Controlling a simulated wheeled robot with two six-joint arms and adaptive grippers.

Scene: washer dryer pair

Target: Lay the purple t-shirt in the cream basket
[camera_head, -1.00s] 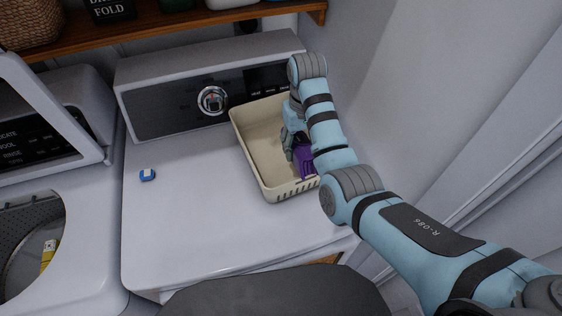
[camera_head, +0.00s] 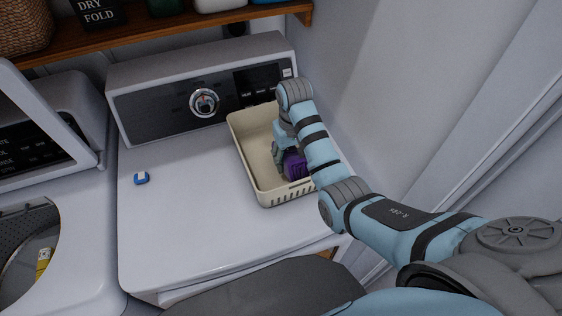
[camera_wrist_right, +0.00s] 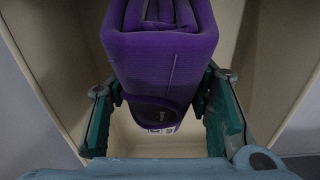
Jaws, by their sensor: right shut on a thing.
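The cream basket (camera_head: 246,145) stands on the dryer top near the control panel. The folded purple t-shirt (camera_head: 294,165) is inside the basket's outline in the head view, partly hidden by my right arm. My right gripper (camera_head: 279,160) is over the basket, shut on the t-shirt. In the right wrist view, the t-shirt (camera_wrist_right: 160,65) sits between the two fingers of the gripper (camera_wrist_right: 165,115), with the basket's pale inner walls (camera_wrist_right: 50,50) around it. I cannot tell whether the t-shirt touches the basket floor. My left gripper is not in view.
A small blue and white object (camera_head: 141,178) lies on the dryer top (camera_head: 190,220) at left. The washer (camera_head: 75,240) with an open lid is at far left, with something yellow inside. A wooden shelf (camera_head: 150,37) runs above. A wall is close on the right.

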